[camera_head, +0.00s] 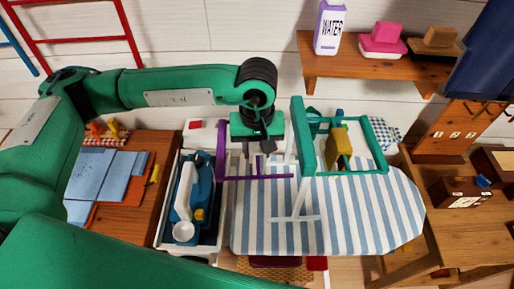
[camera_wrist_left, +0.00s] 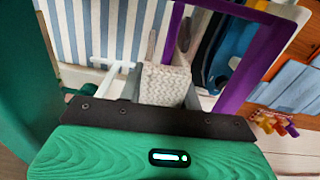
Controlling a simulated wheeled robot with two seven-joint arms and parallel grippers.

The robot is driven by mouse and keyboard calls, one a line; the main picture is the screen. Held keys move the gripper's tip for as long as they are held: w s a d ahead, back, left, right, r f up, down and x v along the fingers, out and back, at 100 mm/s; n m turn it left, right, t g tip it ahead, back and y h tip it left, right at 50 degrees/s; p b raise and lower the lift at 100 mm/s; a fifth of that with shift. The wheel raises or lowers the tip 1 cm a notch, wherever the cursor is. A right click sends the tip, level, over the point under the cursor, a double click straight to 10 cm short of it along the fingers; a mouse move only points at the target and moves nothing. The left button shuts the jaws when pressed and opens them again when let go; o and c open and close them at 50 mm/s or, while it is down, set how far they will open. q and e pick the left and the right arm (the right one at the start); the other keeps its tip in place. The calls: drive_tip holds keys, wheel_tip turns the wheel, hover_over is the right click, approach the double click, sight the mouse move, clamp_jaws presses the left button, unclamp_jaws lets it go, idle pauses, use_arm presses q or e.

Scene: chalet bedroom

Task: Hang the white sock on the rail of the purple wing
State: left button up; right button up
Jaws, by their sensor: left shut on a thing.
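The white sock (camera_wrist_left: 165,84) is an off-white knitted piece between my left gripper's fingers in the left wrist view. My left gripper (camera_head: 264,148) is shut on it and points down over the drying rack in the head view, where the sock is mostly hidden. The purple wing (camera_head: 221,152) is at the rack's left, beside the gripper; its frame also shows in the left wrist view (camera_wrist_left: 258,55). A purple rail (camera_head: 262,178) runs just below the gripper. I cannot tell whether the sock touches a rail. My right gripper is out of view.
The rack's green wing (camera_head: 350,172) stands right, with coloured items by it. The striped ironing board (camera_head: 395,215) lies beneath.

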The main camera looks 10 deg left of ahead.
use_arm(q)
drive_tip(key=shift+f, duration=0.15)
drive_tip(key=o, duration=1.1)
drive_tip(key=shift+c, duration=0.2)
